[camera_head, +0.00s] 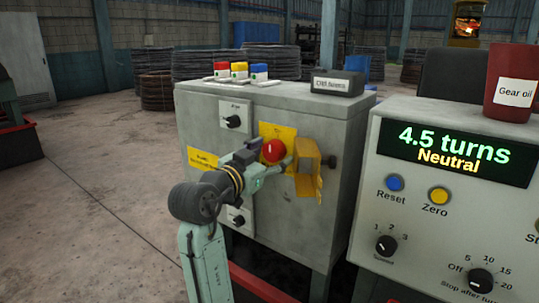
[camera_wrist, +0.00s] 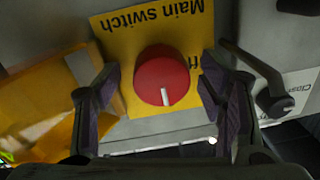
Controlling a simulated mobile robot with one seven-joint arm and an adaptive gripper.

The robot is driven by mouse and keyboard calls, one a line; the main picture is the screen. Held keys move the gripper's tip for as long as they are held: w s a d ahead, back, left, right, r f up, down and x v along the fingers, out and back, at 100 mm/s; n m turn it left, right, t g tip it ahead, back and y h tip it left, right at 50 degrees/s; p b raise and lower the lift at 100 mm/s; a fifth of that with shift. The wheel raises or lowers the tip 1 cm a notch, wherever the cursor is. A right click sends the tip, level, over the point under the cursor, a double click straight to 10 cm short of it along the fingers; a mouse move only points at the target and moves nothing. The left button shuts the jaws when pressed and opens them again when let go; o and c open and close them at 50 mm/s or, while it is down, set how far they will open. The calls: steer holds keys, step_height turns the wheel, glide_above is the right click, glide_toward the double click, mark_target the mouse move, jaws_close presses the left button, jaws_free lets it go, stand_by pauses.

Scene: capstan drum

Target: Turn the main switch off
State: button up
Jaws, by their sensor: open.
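The main switch is a round red knob (camera_head: 273,151) on a yellow plate (camera_head: 278,132) on the front of the grey cabinet. In the wrist view the red knob (camera_wrist: 160,70) has a white pointer mark aimed at the bottom of the picture. The plate (camera_wrist: 150,22) reads "Main switch" upside down, with part of another word ending in "ff" beside the knob. My gripper (camera_head: 272,166) is open at the knob; its fingers (camera_wrist: 154,92) stand on either side of it, with visible gaps. I cannot see contact.
A yellow guard (camera_head: 307,168) stands out from the cabinet right of the knob; it fills the left of the wrist view (camera_wrist: 40,105). A black lever (camera_wrist: 275,98) is close to my right-hand finger. Other dials (camera_head: 233,121) and a control panel (camera_head: 455,200) are nearby.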

steer(key=shift+c, duration=0.3)
steer(key=c, duration=1.1)
steer(key=shift+r, duration=0.1)
steer(key=n+p, duration=0.4)
steer(key=shift+r+n+p, duration=0.2)
steer(key=shift+n+p, duration=0.1)
steer(key=shift+p, duration=0.05)
steer(key=n+p, duration=0.4)
steer(key=shift+d+g+p, duration=0.1)
steer(key=shift+g+p, duration=0.25)
steer(key=shift+g, duration=0.05)
steer(key=n+p, duration=0.5)
steer(key=shift+r+p, duration=0.15)
steer(key=shift+p, duration=0.2)
steer(key=n+p, duration=0.3)
steer(key=shift+n+h, duration=0.3)
steer(key=shift+f, duration=0.2)
